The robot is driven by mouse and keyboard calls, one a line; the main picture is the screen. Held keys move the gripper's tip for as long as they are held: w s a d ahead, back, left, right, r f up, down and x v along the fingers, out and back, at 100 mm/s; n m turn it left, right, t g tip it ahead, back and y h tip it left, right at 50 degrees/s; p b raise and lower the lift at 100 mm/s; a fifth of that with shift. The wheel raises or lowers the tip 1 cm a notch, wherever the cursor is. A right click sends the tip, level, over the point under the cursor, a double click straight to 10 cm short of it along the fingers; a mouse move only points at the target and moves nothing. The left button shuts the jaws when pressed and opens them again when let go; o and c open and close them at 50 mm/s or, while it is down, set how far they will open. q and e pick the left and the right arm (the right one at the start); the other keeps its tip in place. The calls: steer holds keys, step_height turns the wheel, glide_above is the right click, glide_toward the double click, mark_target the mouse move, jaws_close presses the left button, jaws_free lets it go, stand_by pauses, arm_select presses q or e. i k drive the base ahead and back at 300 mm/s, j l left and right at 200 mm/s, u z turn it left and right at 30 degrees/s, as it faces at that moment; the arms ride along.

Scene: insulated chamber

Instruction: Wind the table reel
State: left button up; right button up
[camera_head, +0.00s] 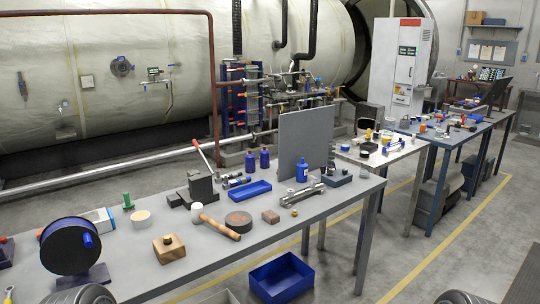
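The table reel (70,247) stands upright at the near left end of the grey table. It has a round dark face, a blue rim and a blue crank knob (88,241) on the right part of the face. It rests on a flat dark blue base (92,276). Neither of my grippers can be made out in the view. Nothing is seen touching the reel or its knob.
Right of the reel are a wooden block (168,249), a green-handled tool (128,202) and a wooden-handled mallet (221,228). A blue tray (249,191) lies farther back. A blue bin (282,280) sits below the table's front edge. Dark rounded shapes show at the bottom edge.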

mark_target(70, 245)
steer(key=u, duration=1.35)
